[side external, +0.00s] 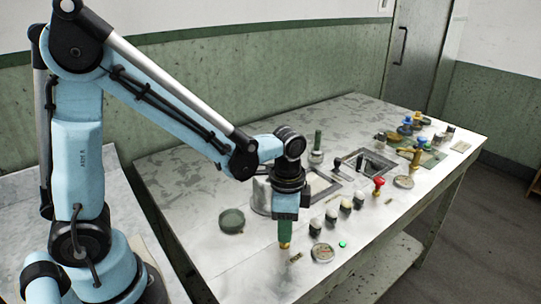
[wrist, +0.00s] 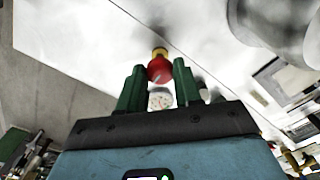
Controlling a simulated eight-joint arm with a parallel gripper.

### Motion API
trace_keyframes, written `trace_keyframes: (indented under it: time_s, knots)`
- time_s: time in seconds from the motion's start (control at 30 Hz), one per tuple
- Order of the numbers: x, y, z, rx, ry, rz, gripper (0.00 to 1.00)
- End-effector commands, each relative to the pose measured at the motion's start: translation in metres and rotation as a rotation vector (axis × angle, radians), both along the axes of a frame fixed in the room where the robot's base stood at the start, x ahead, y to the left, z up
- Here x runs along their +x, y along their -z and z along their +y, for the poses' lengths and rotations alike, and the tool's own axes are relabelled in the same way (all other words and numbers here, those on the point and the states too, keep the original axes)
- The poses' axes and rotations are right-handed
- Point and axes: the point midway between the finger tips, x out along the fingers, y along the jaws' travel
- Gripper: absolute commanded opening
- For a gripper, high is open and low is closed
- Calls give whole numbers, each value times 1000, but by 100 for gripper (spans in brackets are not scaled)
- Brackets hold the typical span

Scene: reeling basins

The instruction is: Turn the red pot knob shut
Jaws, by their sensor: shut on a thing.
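My gripper (side external: 285,238) points down near the front edge of the bench. In the wrist view its two green fingers (wrist: 160,67) are shut on a red knob (wrist: 158,73) with a white line and a yellow brass end. In the side view the fingers hide the red part, and only the brass end (side external: 284,246) shows below them, at the bench surface. I cannot tell whether the knob is turned open or shut. A second red-topped piece on a brass body (side external: 379,182) stands further right.
A round speckled dish (side external: 322,252) and a small green light (side external: 343,244) lie just right of my gripper. A round green-grey lid (side external: 231,220) lies to the left. The bench (side external: 240,265) is bare in front.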

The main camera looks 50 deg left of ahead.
Motion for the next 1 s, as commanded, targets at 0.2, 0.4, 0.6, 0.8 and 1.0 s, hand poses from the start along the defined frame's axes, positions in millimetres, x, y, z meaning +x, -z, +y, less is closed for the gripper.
trace_keyframes:
  time_s: [0.2,0.4,0.6,0.8,1.0]
  knots:
    - [0,0,0,-1,42,1,3]
    - [0,0,0,0,49,0,3]
    - [0,0,0,0,48,0,3]
    - [0,0,0,0,47,0,59]
    - [0,0,0,0,47,0,59]
